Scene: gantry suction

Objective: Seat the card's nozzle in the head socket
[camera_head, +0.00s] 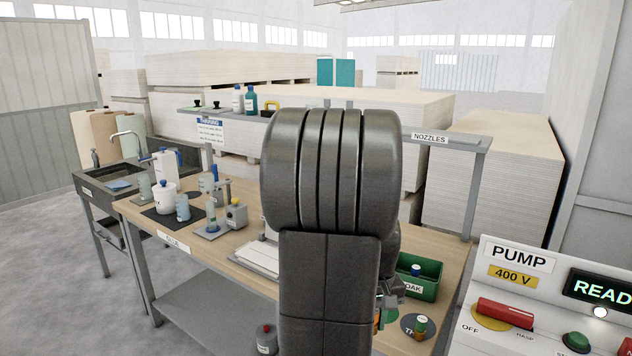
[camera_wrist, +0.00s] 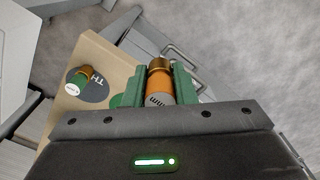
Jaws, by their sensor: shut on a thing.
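My gripper (camera_wrist: 160,72) is shut on an orange nozzle with a brass-coloured end (camera_wrist: 158,88) in the wrist view. The nozzle stands between the two green fingers. In the head view my arm hides most of the gripper. A second nozzle, green with a brass band (camera_wrist: 80,78), stands on a dark round pad marked "TH…" to the left of my fingers. It also shows in the head view (camera_head: 421,323), at the bench's right end. I cannot make out the head socket or a readable card.
A green bin (camera_head: 428,268) stands on the wooden bench (camera_head: 140,212) behind the pad. Bottles and small fixtures crowd the bench's left half. A shelf marked "NOZZLES" (camera_head: 430,138) runs above. A pump panel (camera_head: 520,290) with a red switch stands at the right.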

